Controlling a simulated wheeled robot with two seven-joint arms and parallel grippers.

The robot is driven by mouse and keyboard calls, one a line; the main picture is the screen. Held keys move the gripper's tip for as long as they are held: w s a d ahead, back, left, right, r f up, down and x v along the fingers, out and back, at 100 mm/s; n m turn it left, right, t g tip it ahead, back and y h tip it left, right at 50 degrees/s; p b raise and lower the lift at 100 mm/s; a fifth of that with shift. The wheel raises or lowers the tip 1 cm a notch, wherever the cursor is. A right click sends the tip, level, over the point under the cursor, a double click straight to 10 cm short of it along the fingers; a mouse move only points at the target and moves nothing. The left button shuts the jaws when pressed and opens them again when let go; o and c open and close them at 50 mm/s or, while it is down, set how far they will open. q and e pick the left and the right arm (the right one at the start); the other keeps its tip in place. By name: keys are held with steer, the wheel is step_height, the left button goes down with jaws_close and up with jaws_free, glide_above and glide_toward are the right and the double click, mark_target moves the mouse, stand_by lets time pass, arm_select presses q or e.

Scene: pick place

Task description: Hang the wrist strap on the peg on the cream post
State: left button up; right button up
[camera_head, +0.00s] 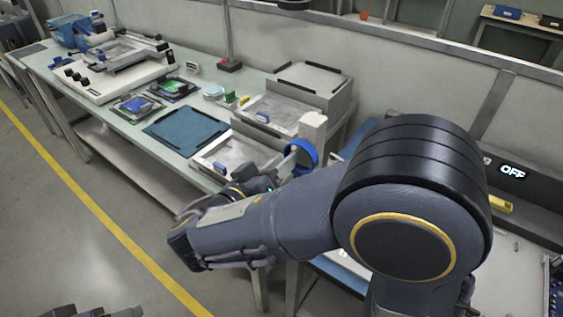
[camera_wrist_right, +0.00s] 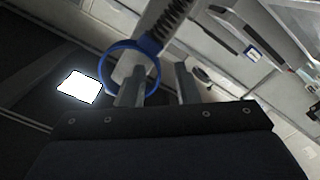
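The wrist strap shows as a blue ring (camera_head: 303,151) beside the cream post (camera_head: 313,126) at the table's near end. In the right wrist view the blue ring (camera_wrist_right: 104,77) overlaps one finger and a pale bar; I cannot tell whether it hangs on the peg. A dark coiled cord (camera_wrist_right: 174,18) runs up from it. My right gripper (camera_head: 290,166) is close to the ring, its body partly hidden by my forearm. In the right wrist view its fingers (camera_wrist_right: 158,88) stand apart. Dark parts at the bottom left edge may be my left gripper (camera_head: 90,312).
The long table holds a blue mat (camera_head: 185,131), metal trays (camera_head: 236,158), circuit boards (camera_head: 137,106) and a white fixture (camera_head: 112,72). A grey box (camera_head: 310,85) stands behind the post. The floor at left is clear, with a yellow line (camera_head: 100,212).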

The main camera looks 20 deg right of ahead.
steer(key=v, duration=0.8)
steer(key=shift+b, duration=0.4)
